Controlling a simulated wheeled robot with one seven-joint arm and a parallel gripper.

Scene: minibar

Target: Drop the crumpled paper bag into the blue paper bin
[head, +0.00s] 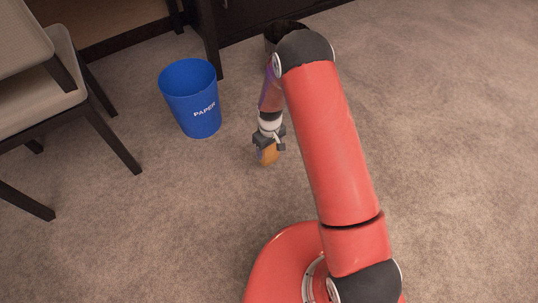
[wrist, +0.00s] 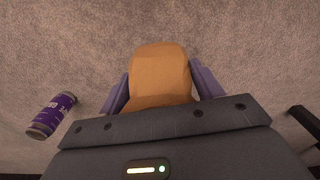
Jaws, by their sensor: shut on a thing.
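The blue paper bin (head: 191,97), marked "PAPER", stands upright on the carpet left of my arm in the head view. My gripper (head: 268,158) is to the right of the bin and a little nearer, pointing down. It is shut on the orange-brown crumpled paper bag (head: 268,154). In the wrist view the bag (wrist: 160,75) sits between the two purple-grey fingers of my gripper (wrist: 163,92). The bag is outside the bin. Its height above the carpet is hard to tell. The inside bottom of the bin is hidden.
A purple can (wrist: 50,116) lies on the carpet at the left in the wrist view. A chair (head: 45,85) with dark legs stands left of the bin. Dark furniture (head: 250,18) is behind the bin. Carpet at right is clear.

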